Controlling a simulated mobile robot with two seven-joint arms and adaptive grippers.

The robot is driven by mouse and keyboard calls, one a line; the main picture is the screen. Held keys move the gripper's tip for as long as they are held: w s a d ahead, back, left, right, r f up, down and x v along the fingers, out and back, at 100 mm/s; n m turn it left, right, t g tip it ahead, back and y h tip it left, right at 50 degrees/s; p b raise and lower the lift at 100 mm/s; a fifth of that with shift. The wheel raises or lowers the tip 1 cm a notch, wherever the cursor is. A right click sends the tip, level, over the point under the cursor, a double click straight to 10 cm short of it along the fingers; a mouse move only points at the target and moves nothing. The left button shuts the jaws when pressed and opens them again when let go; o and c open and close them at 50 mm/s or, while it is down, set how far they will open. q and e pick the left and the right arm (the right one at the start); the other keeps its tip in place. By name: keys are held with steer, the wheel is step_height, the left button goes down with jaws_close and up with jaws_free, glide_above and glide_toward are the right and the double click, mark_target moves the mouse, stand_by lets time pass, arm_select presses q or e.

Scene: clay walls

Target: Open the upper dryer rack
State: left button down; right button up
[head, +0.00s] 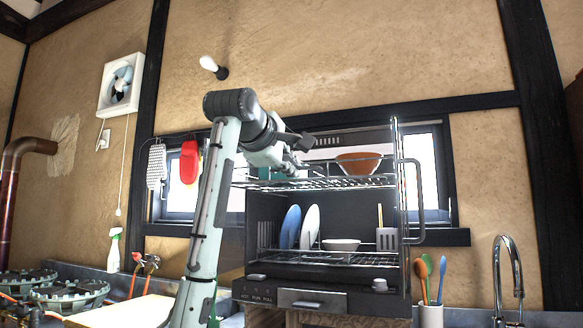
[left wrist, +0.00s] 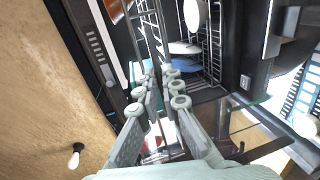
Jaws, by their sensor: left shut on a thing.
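The dish dryer (head: 315,272) is a dark cabinet with an open front and wire racks. Its upper rack (head: 350,183) is a shiny wire shelf holding a brown bowl (head: 358,163); how far it stands out is hard to tell. My left gripper (head: 293,168) is at the left part of this rack, its arm rising in front of the dryer's left side. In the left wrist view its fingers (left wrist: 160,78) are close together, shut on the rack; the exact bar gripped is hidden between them. The rack's wires (left wrist: 150,30) run just beyond the fingertips. My right gripper is not in view.
The lower rack (head: 340,258) holds plates (head: 310,228), a white bowl (head: 341,244) and a spatula (head: 386,238). A utensil cup (head: 430,315) and tap (head: 508,280) are at the right. A wall bulb (head: 209,64) is above my arm.

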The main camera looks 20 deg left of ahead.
arm_select(q)
steer(key=c, duration=1.7)
jaws_free()
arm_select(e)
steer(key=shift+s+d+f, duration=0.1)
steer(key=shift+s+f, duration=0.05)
arm_select(q)
steer(key=v, duration=1.2)
steer(key=shift+d, duration=0.1)
